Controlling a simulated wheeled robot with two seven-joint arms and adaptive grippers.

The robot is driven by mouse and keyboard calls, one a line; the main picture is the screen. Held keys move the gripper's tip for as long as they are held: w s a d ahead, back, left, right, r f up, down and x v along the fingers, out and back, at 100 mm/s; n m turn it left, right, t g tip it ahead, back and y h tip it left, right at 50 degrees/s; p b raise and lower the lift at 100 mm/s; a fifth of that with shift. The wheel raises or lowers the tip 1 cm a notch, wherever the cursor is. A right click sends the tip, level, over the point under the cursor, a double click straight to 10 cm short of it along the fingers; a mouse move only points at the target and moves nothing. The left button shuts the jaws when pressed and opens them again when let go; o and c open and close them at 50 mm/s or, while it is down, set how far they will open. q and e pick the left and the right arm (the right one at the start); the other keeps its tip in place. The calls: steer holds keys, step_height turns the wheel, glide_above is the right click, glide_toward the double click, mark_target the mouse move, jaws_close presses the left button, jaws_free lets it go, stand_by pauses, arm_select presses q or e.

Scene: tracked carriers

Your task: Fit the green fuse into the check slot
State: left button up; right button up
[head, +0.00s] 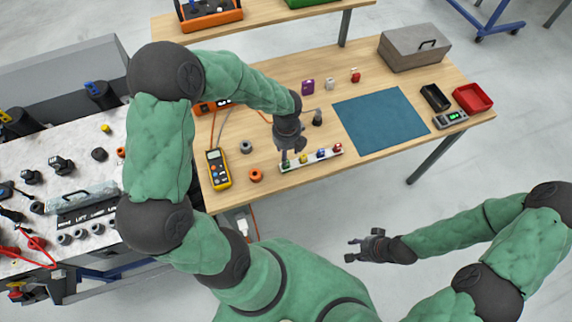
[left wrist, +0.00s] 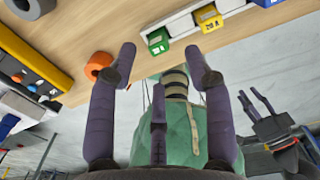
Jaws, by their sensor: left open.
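The green fuse (head: 286,164) sits at the left end of a white strip (head: 311,160) near the table's front edge. It also shows in the left wrist view (left wrist: 158,41), a little beyond the spread fingertips. My left gripper (head: 292,156) is open and empty, pointing down just above the green fuse and partly covering that end of the strip. In the left wrist view its fingers (left wrist: 161,58) stand wide apart, with no visible contact on the fuse. My right gripper (head: 352,249) is open and empty in front of the table. I cannot tell which thing holds the check slot.
Yellow (head: 304,158), blue (head: 321,154) and red (head: 338,149) fuses share the strip. An orange ring (head: 255,175) and yellow multimeter (head: 218,169) lie left. A blue mat (head: 381,121), a green-lit device (head: 450,119) and a red bin (head: 473,98) are right.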

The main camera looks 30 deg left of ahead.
arm_select(q)
steer(key=f+b, duration=0.2)
steer(key=f, duration=0.3)
steer(key=shift+s, duration=0.2)
jaws_close()
